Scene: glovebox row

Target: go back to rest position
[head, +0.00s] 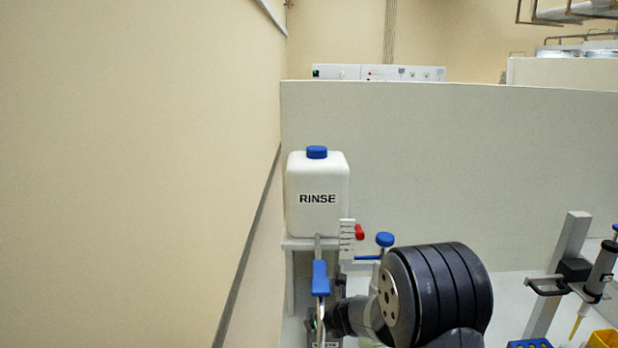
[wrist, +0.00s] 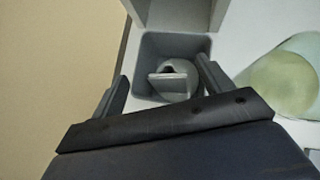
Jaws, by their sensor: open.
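My gripper (wrist: 161,82) shows in the wrist view with its two dark fingers spread apart and nothing held between them. Ahead of the fingers is a grey square-walled holder (wrist: 150,45) with a rounded grey piece (wrist: 178,75) inside it, which has a dark opening and a flat tab. I cannot tell whether the fingers touch the holder. In the head view my dark arm fills the lower middle, and the fingertips cannot be made out there.
A white RINSE container (head: 317,215) with a blue cap stands on a shelf, above a blue-handled part (head: 320,278). A blue knob (head: 385,239) is near my arm. A pipette (head: 602,272) hangs at right. A pale green clear vessel (wrist: 285,80) stands right of the fingers.

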